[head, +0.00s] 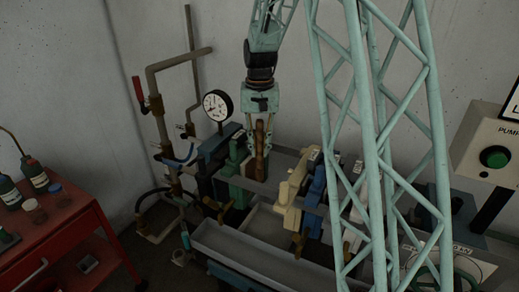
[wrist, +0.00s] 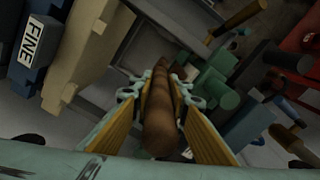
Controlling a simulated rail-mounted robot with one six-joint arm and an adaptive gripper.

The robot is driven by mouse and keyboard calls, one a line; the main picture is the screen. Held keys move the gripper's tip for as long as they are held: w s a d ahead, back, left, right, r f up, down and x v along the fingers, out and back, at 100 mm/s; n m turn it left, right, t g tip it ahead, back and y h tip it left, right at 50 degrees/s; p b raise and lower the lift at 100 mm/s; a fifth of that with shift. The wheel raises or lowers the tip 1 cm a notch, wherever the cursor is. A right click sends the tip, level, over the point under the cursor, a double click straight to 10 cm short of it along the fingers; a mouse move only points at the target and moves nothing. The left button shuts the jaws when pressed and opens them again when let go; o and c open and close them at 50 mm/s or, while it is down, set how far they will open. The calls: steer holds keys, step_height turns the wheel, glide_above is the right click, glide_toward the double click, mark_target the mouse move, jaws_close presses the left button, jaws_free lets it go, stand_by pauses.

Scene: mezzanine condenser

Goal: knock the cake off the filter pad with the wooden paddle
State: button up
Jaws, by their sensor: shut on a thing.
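My gripper (head: 260,116) points down over the filter press in the head view and is shut on the brown wooden paddle (head: 259,142). In the wrist view the paddle's rounded handle (wrist: 158,125) stands between the two yellow-lined fingers of my gripper (wrist: 158,96). I cannot make out the cake or the filter pad for certain.
A long grey trough (head: 250,255) runs along the press front. Pipes and a pressure gauge (head: 217,105) stand behind left. A red cart (head: 65,235) with bottles is at left. A pump box (head: 490,150) is at right.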

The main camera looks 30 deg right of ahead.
stand_by(0.7)
steer(key=shift+w+a+p, duration=0.2)
steer(key=shift+w+a, duration=0.25)
steer(key=shift+w, duration=0.2)
steer(key=shift+w+a+p, duration=0.15)
steer(key=shift+w+a, duration=0.25)
steer(key=shift+w, duration=0.2)
steer(key=shift+s+d, duration=0.1)
steer(key=shift+s, duration=0.05)
steer(key=shift+s+d+b, duration=0.3)
steer(key=shift+s+d, duration=0.45)
steer(key=shift+s, duration=0.35)
steer(key=shift+w, duration=0.1)
steer(key=shift+w+a+p, duration=0.3)
steer(key=shift+w+a, duration=0.55)
steer(key=shift+w, duration=0.25)
